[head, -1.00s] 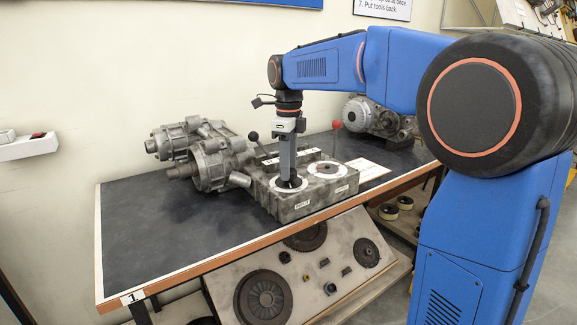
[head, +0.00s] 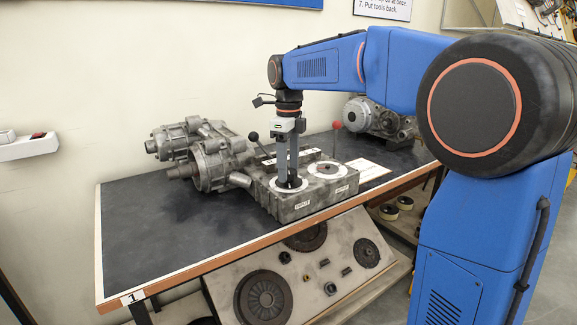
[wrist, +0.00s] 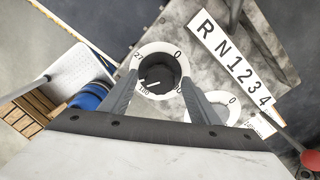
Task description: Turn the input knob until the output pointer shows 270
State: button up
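The input knob (wrist: 163,70) is dark and sits in a white dial ring on the grey gearbox block (head: 312,206). It carries a white mark near its lower left edge in the wrist view, close to a number that looks like 180. My gripper (head: 288,180) points straight down over this dial. In the wrist view its two fingers stand apart on either side of the knob, with gaps showing, so it looks open around it. The output dial (head: 328,170) is beside it on the right. In the wrist view my right finger partly covers it, and its pointer reading cannot be made out.
A plate marked R N 1 2 3 4 (wrist: 232,63) lies near the dials. A black-knobbed lever (head: 254,136) and a red-knobbed lever (head: 336,125) rise from the block. Gear housings (head: 205,158) stand left behind. The bench top (head: 150,240) is clear at the left.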

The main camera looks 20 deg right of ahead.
aim_at(289, 171)
jog(key=shift+r, duration=0.1)
notch_tip(289, 171, up, 17)
dwell(0.6)
jog(key=s+d+f+n+t, duration=0.1)
jog(key=s+d+f+n, duration=0.1)
jog(key=s+f+n, duration=0.6)
jog(key=s+d+f+n+t, duration=0.2)
jog(key=s+d+f+n, duration=0.1)
jog(key=s+f+n, duration=0.6)
jog(key=s+d+f+n+t, duration=0.1)
jog(key=s+d+f+n, duration=0.1)
jog(key=s+f+n, duration=0.6)
jog(key=s+f, duration=0.6)
jog(key=s, duration=0.1)
jog(key=shift+s+d+f+n+t, duration=0.2)
jog(key=shift+s+d+n+t, duration=0.05)
jog(key=shift+s+n+t, duration=0.15)
